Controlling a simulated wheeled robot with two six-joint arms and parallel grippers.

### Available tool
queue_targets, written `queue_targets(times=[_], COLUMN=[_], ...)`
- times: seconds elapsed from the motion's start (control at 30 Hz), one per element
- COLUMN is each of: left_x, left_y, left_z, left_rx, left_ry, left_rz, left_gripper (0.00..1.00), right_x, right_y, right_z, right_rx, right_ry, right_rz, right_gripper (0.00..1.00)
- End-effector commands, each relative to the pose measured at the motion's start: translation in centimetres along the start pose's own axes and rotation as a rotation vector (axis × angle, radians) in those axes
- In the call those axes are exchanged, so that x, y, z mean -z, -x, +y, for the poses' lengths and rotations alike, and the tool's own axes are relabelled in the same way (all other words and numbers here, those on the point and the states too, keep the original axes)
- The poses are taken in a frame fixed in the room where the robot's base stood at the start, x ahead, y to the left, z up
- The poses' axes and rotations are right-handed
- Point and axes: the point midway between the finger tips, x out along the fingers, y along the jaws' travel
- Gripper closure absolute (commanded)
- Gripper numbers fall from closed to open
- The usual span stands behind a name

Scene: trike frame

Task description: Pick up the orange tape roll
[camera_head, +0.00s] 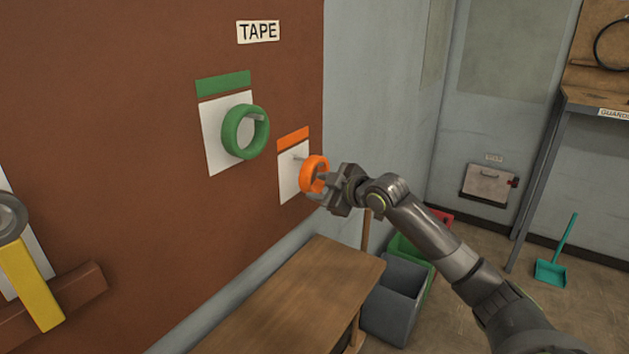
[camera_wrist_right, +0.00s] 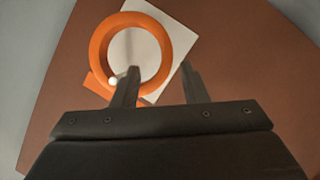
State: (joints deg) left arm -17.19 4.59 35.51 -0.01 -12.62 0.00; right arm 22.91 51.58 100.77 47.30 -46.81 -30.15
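The orange tape roll (camera_head: 314,174) hangs near the end of a peg on the brown board, in front of a white card with an orange strip. In the right wrist view the roll (camera_wrist_right: 166,50) shows as a ring, and the peg's pale tip sits inside its hole near the rim. My right gripper (camera_head: 326,188) is at the roll's right side in the head view. In the wrist view the right gripper (camera_wrist_right: 160,76) is open; one finger overlaps the ring and the other lies outside it. Contact cannot be told. My left gripper is not in view.
A green tape roll (camera_head: 229,130) hangs on a peg to the left. A grey tape roll (camera_head: 10,217) and a yellow piece (camera_head: 32,285) are at far left. A wooden bench (camera_head: 290,300) stands below, with a grey bin (camera_head: 392,305) beside it.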

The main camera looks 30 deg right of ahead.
Motion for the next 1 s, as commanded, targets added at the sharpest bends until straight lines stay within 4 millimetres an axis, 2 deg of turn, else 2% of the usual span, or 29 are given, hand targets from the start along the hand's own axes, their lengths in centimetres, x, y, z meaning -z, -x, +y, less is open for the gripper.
queue_targets(times=[0.2,0.4,0.7,1.0], left_x=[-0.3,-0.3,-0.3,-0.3], left_y=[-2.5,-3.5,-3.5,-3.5], left_z=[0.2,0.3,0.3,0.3], left_rx=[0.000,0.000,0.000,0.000], left_ry=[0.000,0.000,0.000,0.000], left_rz=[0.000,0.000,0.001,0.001], left_gripper=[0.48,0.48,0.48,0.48], right_x=[-0.3,-0.2,0.0,-0.1], right_y=[-2.7,-4.6,-4.8,-4.8], right_z=[-0.9,-0.7,-0.6,-0.6], right_rx=[0.000,-0.001,0.000,0.000], right_ry=[-0.003,-0.002,0.000,0.000], right_rz=[0.004,0.002,0.000,0.001], right_gripper=[0.60,0.60,0.60,0.99])
